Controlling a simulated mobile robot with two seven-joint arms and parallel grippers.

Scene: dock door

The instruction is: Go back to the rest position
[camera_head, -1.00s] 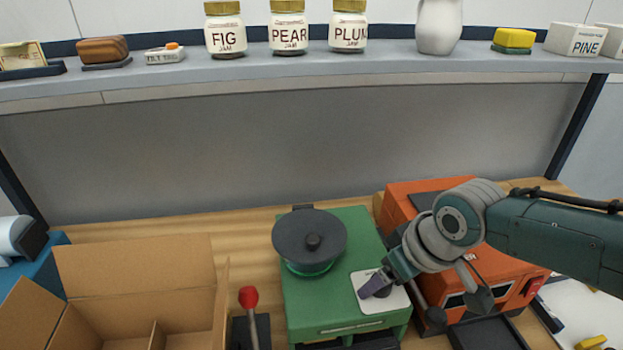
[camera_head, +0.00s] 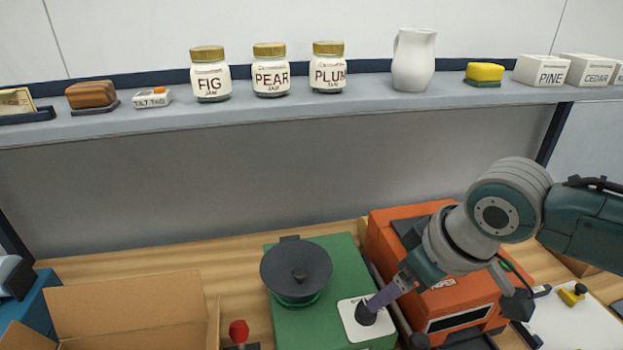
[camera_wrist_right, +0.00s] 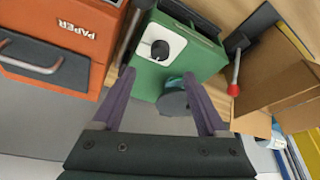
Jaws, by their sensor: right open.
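My right gripper (camera_head: 376,302) comes in from the right, above the green machine (camera_head: 322,328). Its two purple fingers are apart and empty, as the right wrist view (camera_wrist_right: 159,76) shows. The dark knob (camera_head: 366,315) on the white plate (camera_head: 350,330) lies just beyond the fingertips in the head view. The wrist view shows the knob (camera_wrist_right: 160,50) ahead of the open fingers, apart from them. My left gripper is not in view.
An orange machine (camera_head: 455,290) stands right of the green one. An open cardboard box (camera_head: 125,305) and a red-tipped lever (camera_head: 239,332) are on the left. Above runs a shelf (camera_head: 300,108) with jam jars (camera_head: 270,75), a white pitcher (camera_head: 413,62) and boxes.

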